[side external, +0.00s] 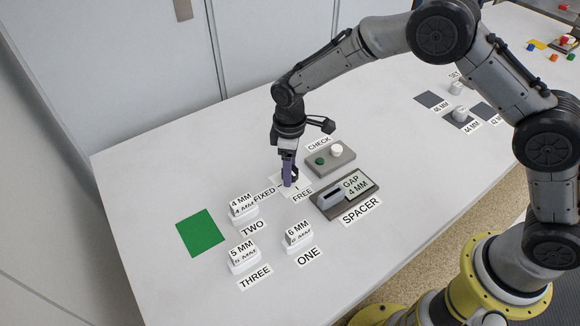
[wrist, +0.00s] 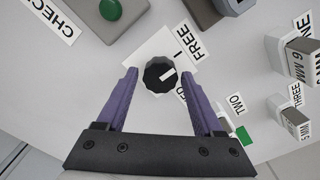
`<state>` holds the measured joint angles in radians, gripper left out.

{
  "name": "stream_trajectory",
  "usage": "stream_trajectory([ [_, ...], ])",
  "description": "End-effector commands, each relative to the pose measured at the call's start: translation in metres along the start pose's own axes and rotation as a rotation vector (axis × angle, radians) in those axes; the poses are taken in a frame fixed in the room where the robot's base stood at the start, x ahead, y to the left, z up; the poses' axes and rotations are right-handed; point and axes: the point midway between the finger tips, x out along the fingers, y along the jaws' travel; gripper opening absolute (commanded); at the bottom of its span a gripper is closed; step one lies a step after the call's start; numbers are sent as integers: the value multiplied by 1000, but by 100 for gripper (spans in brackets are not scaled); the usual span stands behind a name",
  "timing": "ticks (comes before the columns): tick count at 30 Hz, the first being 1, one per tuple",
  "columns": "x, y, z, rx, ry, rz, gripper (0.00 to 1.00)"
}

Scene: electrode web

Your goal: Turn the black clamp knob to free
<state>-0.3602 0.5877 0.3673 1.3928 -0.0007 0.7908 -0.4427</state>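The black clamp knob (wrist: 155,68) sits on a white plate (wrist: 150,48) in the wrist view. Its white pointer line is turned to the picture's right, between the FREE label (wrist: 190,42) and the FIXED label, which my finger partly hides. My gripper (wrist: 159,76) is open. Its two purple fingers stand on either side of the knob with a visible gap on each side. In the side external view my gripper (side external: 289,182) points down at the plate (side external: 300,191), mostly hiding the knob.
The CHECK box (side external: 330,159) with green and white buttons stands just behind the knob. The SPACER gap gauge (side external: 345,197) reading 4 MM is to its right. Blocks marked 4 MM (side external: 243,213), 5 MM (side external: 242,260) and 6 MM (side external: 298,238) stand in front. A green square (side external: 200,232) lies left.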

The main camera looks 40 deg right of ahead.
Motion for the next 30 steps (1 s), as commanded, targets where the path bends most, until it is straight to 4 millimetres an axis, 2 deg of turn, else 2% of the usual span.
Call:
stream_trajectory([
  [10, 1, 0, 1, 2, -2, -1, 81],
  [14, -8, 0, 0, 3, 1, 0, 81],
  [17, -22, 0, 0, 3, 2, 0, 81],
  [27, -95, 0, -1, 2, 4, 2, 81],
  [30, -112, 0, 0, 2, 1, 0, 81],
])
